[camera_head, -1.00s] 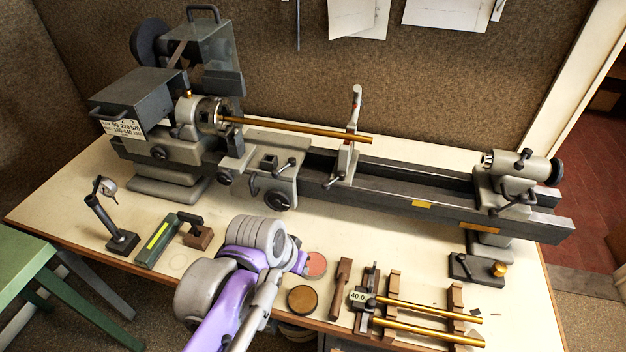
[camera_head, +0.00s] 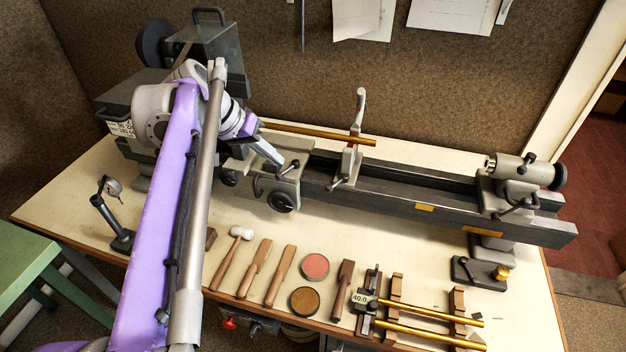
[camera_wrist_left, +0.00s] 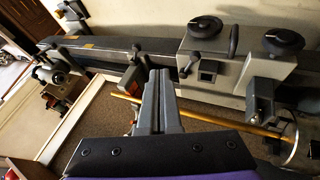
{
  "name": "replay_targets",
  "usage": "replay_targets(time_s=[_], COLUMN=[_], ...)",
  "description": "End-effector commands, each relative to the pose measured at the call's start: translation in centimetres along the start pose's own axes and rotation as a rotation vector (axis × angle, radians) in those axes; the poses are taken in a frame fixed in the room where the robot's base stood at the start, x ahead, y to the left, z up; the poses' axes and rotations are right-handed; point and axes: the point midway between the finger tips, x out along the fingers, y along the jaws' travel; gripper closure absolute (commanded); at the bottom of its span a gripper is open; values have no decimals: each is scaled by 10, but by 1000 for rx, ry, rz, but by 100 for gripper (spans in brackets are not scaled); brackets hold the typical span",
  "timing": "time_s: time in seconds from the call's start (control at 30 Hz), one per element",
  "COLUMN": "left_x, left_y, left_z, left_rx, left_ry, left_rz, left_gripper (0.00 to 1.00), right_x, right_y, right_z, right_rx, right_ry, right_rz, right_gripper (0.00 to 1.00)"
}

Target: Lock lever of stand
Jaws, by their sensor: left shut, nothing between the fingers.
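The stand (camera_head: 350,160) is a grey steady rest with an upright arm on the lathe bed. It stands beside a long brass rod, and a small lever (camera_head: 336,184) shows at its foot. Whether that lever is locked I cannot tell. My left gripper (camera_head: 279,160) is shut and empty, over the lathe carriage, left of the stand and just in front of the rod. In the left wrist view its shut fingers (camera_wrist_left: 161,98) point toward the lathe bed, with the brass rod (camera_wrist_left: 205,123) passing near them. My right gripper is not in view.
The carriage (camera_head: 272,187) has its own handles close to my gripper. The tailstock (camera_head: 515,175) is at the right end of the bed (camera_head: 420,187). A mallet (camera_head: 233,255), wooden tools, two round tins and brass tubes on supports (camera_head: 430,330) lie along the bench front.

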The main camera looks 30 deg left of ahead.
Motion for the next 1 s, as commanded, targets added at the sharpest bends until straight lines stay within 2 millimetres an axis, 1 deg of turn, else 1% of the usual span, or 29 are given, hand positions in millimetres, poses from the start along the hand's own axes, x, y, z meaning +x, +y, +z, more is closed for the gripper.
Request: replay_targets(time_s=[0.13,0.27,0.5,0.63,0.7,0.8,1.0], left_x=[8,27,79,105,109,117,123], left_y=[0,1,1,1,14,24,32], left_z=[0,0,1,1,1,2,3], left_rx=[2,2,3,3,5,4,2], left_ry=[-1,-1,-2,-2,-2,-1,0], left_rz=[0,0,2,0,2,1,-1], left_gripper=[100,100,100,100,100,100,100], right_x=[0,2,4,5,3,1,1], right_y=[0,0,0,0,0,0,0], right_z=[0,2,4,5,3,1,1], right_rx=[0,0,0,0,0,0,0], right_ry=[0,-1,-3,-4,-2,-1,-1], right_rz=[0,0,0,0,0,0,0], right_gripper=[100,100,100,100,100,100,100])
